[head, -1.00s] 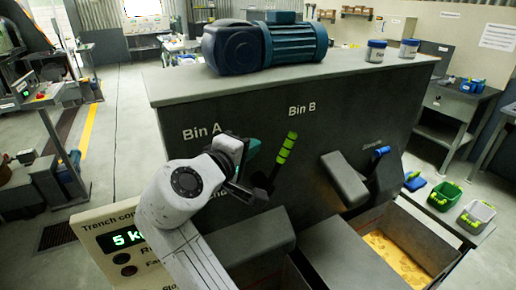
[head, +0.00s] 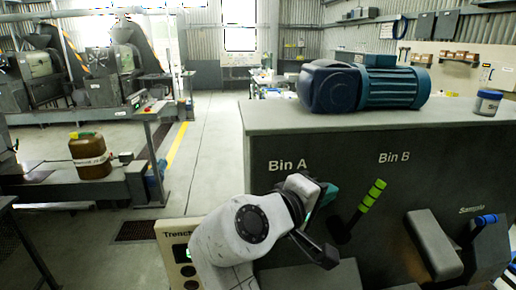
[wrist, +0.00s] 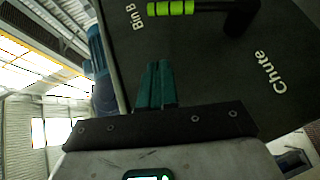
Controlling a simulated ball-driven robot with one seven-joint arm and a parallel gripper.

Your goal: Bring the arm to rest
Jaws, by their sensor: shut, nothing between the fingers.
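My white arm rises at the bottom middle of the head view. My gripper (head: 328,194), with teal fingers, is in front of the dark machine cabinet (head: 300,183), below the Bin A label. In the wrist view my gripper (wrist: 154,85) shows its fingers together with nothing between them. A lever with a green grip (head: 372,196) stands just right of the gripper, apart from it in the head view. The same green grip shows at the top of the wrist view (wrist: 178,8).
A blue motor (head: 365,86) and a jar (head: 487,103) sit on the cabinet top. A blue-handled sample lever (head: 485,220) is at the right. The trench control box (head: 175,240) is beside my arm. A brown jerrycan (head: 90,156) stands at the left. Open floor lies between.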

